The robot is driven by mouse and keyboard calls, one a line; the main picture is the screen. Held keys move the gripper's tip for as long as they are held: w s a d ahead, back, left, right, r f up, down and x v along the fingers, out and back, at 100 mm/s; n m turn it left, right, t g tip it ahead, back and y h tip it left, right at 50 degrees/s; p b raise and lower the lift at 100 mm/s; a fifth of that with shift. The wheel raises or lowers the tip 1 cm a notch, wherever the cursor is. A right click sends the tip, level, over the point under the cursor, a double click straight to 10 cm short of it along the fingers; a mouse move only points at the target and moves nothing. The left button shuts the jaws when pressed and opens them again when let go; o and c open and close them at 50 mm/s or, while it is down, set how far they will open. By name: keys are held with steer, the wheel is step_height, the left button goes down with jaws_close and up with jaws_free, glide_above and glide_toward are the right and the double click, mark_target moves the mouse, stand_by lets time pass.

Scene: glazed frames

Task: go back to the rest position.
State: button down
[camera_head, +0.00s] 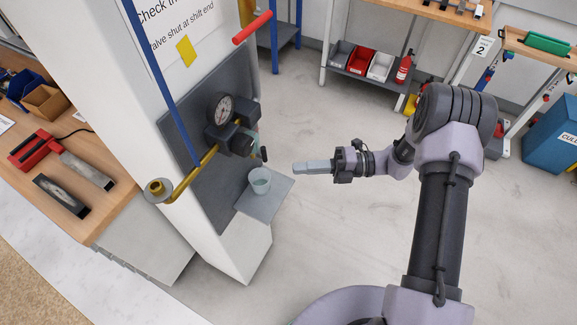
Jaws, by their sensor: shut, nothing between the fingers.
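My gripper (298,168) is at the end of my arm, in the middle of the view. Its fingers are shut with nothing between them and point left. It hangs in free space to the right of a white pillar (225,244) and touches nothing that I can see. A clear cup (260,181) stands on a small grey shelf (272,205) on the pillar, left of my gripper and apart from it.
A dial gauge (219,109), a yellow pipe (183,186) and a red-handled lever (252,27) are on the pillar. A wooden bench (105,215) with tools is at left. Shelves with bins and a fire extinguisher (404,67) stand behind. Open floor (330,225) lies below my gripper.

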steer(key=shift+w+d, duration=0.2)
steer(key=shift+s, duration=0.1)
